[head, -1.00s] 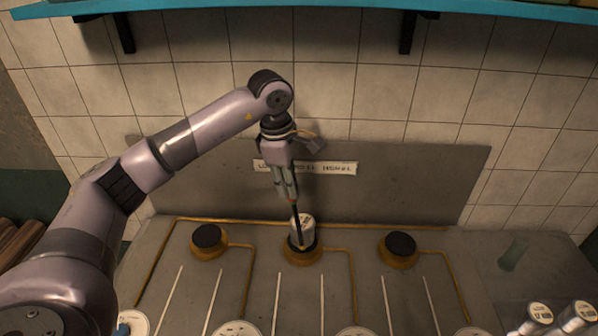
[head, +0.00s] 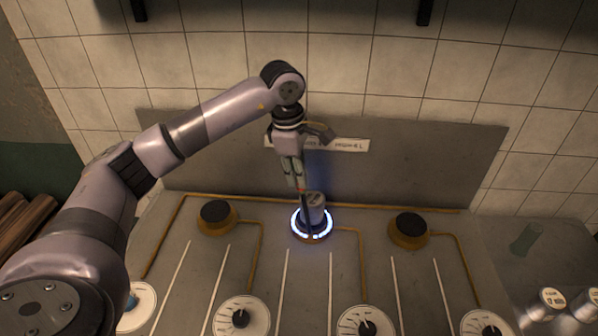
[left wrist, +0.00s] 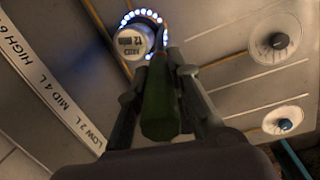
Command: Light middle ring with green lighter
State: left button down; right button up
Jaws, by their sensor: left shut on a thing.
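The middle ring (head: 296,225) is lit, with blue-white flames around it; they also show in the left wrist view (left wrist: 128,18). A small pale pot (head: 315,203) stands on this ring, and its labelled lid (left wrist: 131,43) reads MID 12. My left gripper (head: 298,186) is above and just behind the ring, pointing down. It is shut on the green lighter (left wrist: 159,108), whose dark stem reaches down beside the pot at the ring. I cannot tell whether the stem touches the pot. My right gripper is not in view.
Unlit rings stand to the left (head: 217,216) and right (head: 409,230). Several white dials line the front, one of them (head: 240,316) near the middle. Labelled canisters (head: 552,302) stand at the lower right. A label strip (head: 345,144) is on the grey back panel.

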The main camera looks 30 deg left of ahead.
pick_arm(q)
jog(key=shift+r, duration=0.35)
notch_tip(320, 180, up, 4)
jog(key=p, duration=0.3)
jog(key=shift+r, duration=0.15)
jog(key=shift+r+p, duration=1.05)
jog(key=shift+r, duration=0.55)
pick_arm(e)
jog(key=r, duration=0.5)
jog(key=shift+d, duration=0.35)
pick_arm(q)
jog(key=shift+s+f, duration=0.1)
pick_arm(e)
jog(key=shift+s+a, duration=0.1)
